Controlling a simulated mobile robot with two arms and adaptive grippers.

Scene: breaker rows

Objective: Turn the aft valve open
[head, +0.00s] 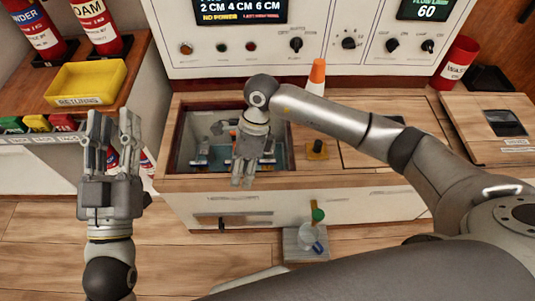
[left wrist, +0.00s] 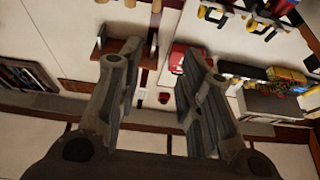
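No readable label marks the aft valve, so I cannot tell which part it is. An open recess (head: 183,140) in the wooden counter holds grey and blue fittings (head: 202,152), partly hidden by my right arm. My right gripper (head: 243,181) hangs over the recess with its fingers pointing down. Its fingers look close together, and I cannot tell whether they touch anything. My left gripper (head: 112,118) is raised at the left, away from the recess, open and empty. Its parted fingers also show in the left wrist view (left wrist: 160,65).
A yellow-and-black knob (head: 318,149) sits on the counter right of the recess. An orange-topped white bottle (head: 317,76) stands behind my right arm. A yellow returns bin (head: 88,83) and red extinguishers (head: 100,28) are at the left. A green-knobbed fitting (head: 318,214) is below the counter.

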